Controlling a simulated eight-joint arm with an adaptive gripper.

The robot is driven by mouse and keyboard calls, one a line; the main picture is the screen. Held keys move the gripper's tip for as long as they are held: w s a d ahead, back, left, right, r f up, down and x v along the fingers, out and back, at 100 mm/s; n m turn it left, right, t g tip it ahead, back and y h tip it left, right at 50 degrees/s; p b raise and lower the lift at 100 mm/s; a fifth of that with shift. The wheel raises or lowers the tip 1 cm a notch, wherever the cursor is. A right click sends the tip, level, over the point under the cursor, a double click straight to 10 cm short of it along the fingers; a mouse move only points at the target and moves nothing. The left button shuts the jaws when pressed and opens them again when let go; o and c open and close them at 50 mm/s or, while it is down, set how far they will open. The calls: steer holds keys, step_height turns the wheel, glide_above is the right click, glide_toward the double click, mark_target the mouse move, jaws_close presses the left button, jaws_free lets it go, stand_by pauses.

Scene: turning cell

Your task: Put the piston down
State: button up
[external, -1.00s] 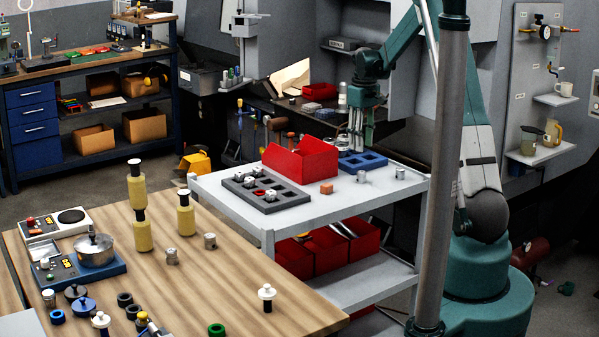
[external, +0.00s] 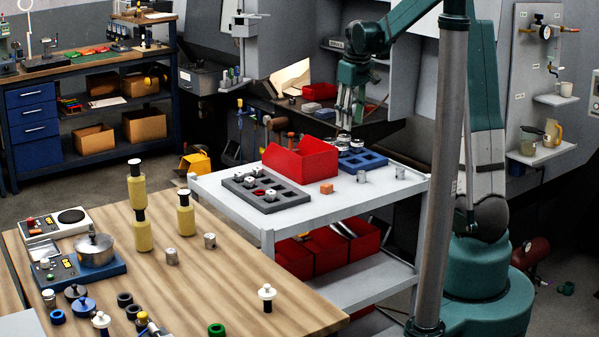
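My gripper (external: 350,118) points down behind the red bin, near the back edge of the white cart. Small metallic cylinders that look like pistons show just below its fingertips, one (external: 343,140) close under them and another (external: 357,145) at the back of the blue tray (external: 372,163). I cannot tell whether the fingers touch or hold either one; the finger gap is too small to read. Two more pistons stand on the cart, one (external: 361,177) in front of the blue tray and one (external: 400,173) to its right.
A red bin (external: 300,160) stands left of the blue tray. A dark grey tray (external: 290,199) with several small parts and an orange block (external: 326,188) lie in front. A wooden table (external: 240,290) stands nearer.

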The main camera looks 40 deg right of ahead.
steer(key=s+a+r+t, duration=0.1)
steer(key=s+a+r, duration=0.3)
steer(key=s+a, duration=0.35)
steer(key=s+a+r+t, duration=0.2)
steer(key=s+a+r, duration=0.3)
steer(key=s, duration=0.4)
steer(key=s+a+f+t, duration=0.1)
steer(key=s+a+f, duration=0.1)
steer(key=s+a, duration=0.3)
steer(key=s+a+f+m+t, duration=0.1)
steer(key=s+a, duration=0.4)
steer(key=s, duration=0.6)
steer(key=shift+f, duration=0.65)
steer(key=shift+o, duration=0.5)
